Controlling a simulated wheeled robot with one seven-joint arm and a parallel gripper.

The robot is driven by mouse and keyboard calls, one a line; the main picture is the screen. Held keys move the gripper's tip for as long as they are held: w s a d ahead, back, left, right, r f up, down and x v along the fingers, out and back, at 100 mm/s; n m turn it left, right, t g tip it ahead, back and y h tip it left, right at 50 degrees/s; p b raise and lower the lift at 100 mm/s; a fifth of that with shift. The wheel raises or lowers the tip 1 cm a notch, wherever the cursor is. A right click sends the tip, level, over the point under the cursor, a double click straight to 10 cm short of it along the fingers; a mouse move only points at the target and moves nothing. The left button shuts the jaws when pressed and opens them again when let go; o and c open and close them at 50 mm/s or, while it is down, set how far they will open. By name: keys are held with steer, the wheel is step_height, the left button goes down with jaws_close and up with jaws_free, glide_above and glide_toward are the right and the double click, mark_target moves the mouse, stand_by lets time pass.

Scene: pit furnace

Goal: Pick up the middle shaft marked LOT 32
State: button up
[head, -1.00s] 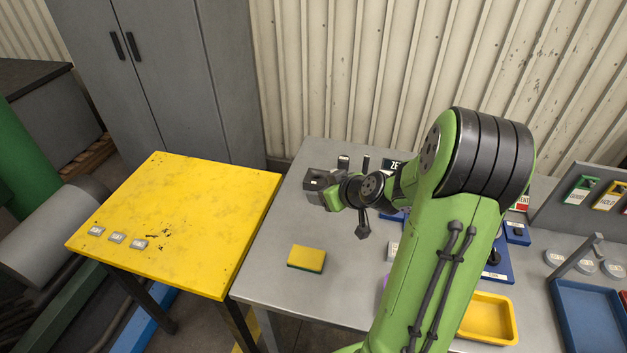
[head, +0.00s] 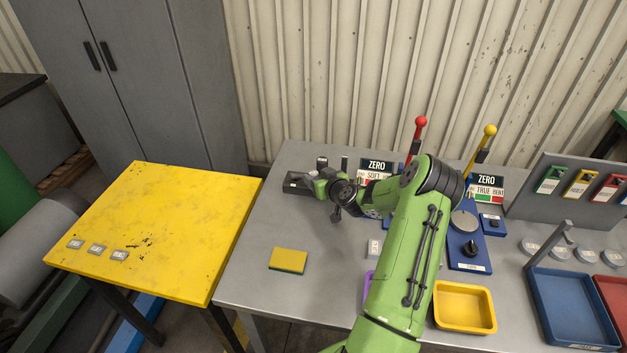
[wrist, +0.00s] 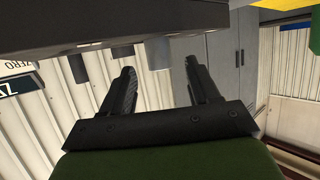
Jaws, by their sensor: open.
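Short grey upright cylinders, likely the shafts, stand on a dark block (head: 296,183) at the back left of the grey table. In the wrist view they hang upside down from the top: a left one (wrist: 78,68), a middle one (wrist: 122,51) and a right one (wrist: 155,52). No LOT 32 marking can be read. My gripper (wrist: 160,70) is open and empty, its fingers pointing toward these cylinders. In the head view my gripper (head: 316,186) is close beside the block, partly hidden by its own wrist. Whether it touches anything, I cannot tell.
A yellow table (head: 150,230) with three small tags stands left. A yellow sponge (head: 288,260), a yellow tray (head: 465,307) and a blue tray (head: 575,310) sit on the grey table. Gauges with a red lever (head: 420,128) and a yellow lever (head: 488,135) stand behind my arm.

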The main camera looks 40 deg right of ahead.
mark_target(315, 175)
steer(key=x, duration=0.3)
steer(key=shift+w+f, duration=0.2)
steer(key=shift+w, duration=0.1)
steer(key=shift+r, duration=0.1)
jaws_close()
step_height(315, 175, up, 18)
steer(key=p, duration=0.2)
